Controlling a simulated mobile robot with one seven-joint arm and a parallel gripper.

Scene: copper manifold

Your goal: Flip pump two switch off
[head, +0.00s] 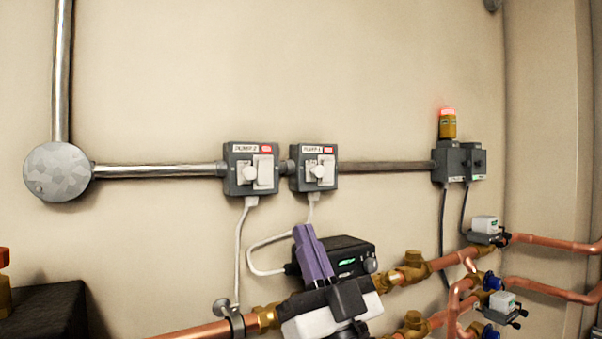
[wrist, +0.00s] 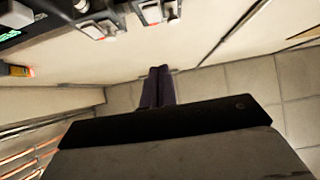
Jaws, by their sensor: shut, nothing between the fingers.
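The pump two switch is a grey box (head: 238,188) on the wall in the head view, the left one of a pair, labelled PUMP 2. It has a white rounded knob or toggle (head: 249,174), a white plate and a small red mark; I cannot tell the toggle's position. My gripper (head: 303,232) has purple fingers, pressed together and empty. It is below and right of that box, apart from it. In the wrist view the fingers (wrist: 160,72) are together, and two white switches show at the top edge, labels unreadable.
The pump one box (head: 297,183) is just right of pump two. A black controller (head: 351,248) with a green display is beside my gripper. Copper pipes (head: 445,262) with brass valves run at lower right. A lit red beacon (head: 447,124) tops a grey box. The wall above the switches is clear.

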